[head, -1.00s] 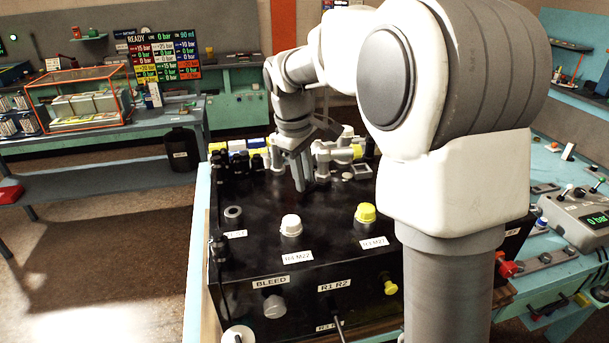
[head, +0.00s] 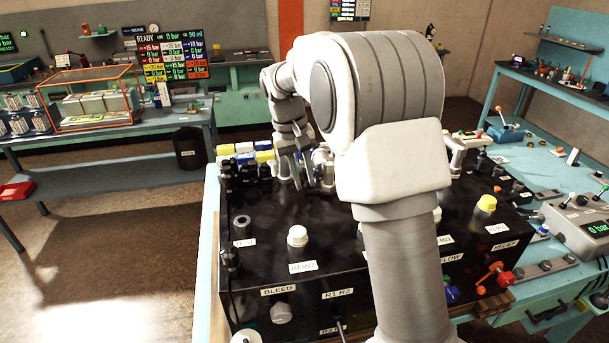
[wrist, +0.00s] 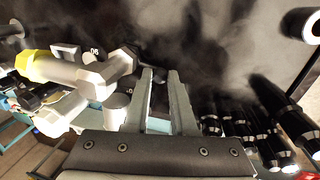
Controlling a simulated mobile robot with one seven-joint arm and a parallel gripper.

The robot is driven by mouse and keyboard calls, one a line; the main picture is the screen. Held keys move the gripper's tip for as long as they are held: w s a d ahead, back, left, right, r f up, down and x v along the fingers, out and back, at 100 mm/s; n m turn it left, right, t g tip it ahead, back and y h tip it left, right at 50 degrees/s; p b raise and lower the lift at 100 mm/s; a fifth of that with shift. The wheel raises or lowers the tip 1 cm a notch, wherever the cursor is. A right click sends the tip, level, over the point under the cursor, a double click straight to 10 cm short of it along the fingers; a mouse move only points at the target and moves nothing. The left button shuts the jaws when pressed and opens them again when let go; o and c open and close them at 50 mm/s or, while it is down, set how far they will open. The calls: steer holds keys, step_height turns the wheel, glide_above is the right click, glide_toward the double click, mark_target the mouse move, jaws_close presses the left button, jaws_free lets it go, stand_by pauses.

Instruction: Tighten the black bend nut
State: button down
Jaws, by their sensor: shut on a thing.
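My gripper (wrist: 161,74) is low at the fittings on the black box; it also shows in the head view (head: 297,175), partly behind my arm. Its two fingers are close together, with a narrow dark gap between the tips. A dark nut-like part (wrist: 131,50), which looks like the black bend nut, sits at the end of a grey fitting (wrist: 85,68) beside the fingertips.
The black box (head: 262,262) carries a white cap (head: 297,236) and a yellow cap (head: 486,204). Several black fittings (wrist: 235,120) stand in rows right of the fingers in the wrist view. A teal bench (head: 555,170) lies to the right.

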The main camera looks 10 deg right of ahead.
steer(key=shift+w+m, duration=0.2)
steer(key=shift+m, duration=0.1)
steer(key=c, duration=1)
jaws_free()
steer(key=a+r, duration=0.3)
steer(key=r, duration=1.4)
steer(key=shift+a+p, duration=0.2)
steer(key=shift+p, duration=0.15)
steer(key=shift+s+r, duration=0.1)
steer(key=shift+r, duration=0.05)
